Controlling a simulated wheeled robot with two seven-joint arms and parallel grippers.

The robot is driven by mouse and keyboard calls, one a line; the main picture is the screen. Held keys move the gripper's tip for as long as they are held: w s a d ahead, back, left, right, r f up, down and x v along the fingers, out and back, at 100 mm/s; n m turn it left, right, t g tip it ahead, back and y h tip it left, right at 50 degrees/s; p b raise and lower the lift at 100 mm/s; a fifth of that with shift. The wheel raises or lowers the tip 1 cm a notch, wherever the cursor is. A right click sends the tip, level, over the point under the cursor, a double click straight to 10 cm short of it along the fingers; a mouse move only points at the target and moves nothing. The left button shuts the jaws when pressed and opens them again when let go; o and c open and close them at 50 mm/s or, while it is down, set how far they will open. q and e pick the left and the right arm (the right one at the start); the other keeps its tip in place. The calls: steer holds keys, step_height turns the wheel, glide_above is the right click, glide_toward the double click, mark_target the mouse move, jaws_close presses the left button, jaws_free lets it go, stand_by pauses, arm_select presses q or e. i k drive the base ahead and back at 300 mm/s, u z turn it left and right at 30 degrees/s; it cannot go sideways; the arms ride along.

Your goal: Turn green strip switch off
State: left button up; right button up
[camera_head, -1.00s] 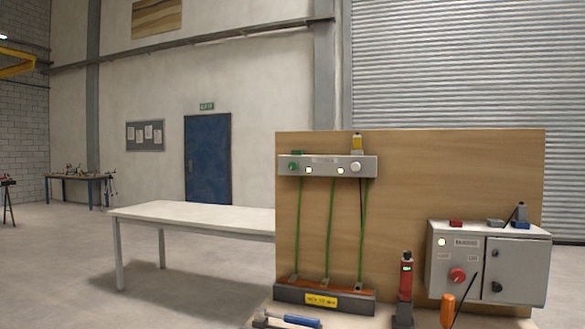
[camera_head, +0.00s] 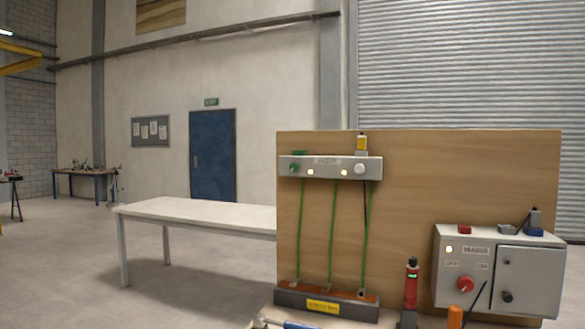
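A light grey strip (camera_head: 328,168) is fixed near the top left of an upright wooden board. A green knob (camera_head: 293,168) sits at the strip's left end and a white knob (camera_head: 360,169) at its right end. Two small lamps (camera_head: 311,172) between the knobs glow pale yellow. A small green part shows on top of the strip at the left. I cannot tell the green knob's setting at this size. Neither of my grippers is in view.
Green wires run down to a dark box (camera_head: 325,306) with a yellow label. A grey cabinet (camera_head: 465,290) with a red knob (camera_head: 466,285) is at the right. A red device (camera_head: 411,285) and tools stand in front. A white table (camera_head: 190,209) is at left.

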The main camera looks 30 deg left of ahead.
mark_target(294, 167)
steer(key=i, duration=0.45)
steer(key=u, duration=0.7)
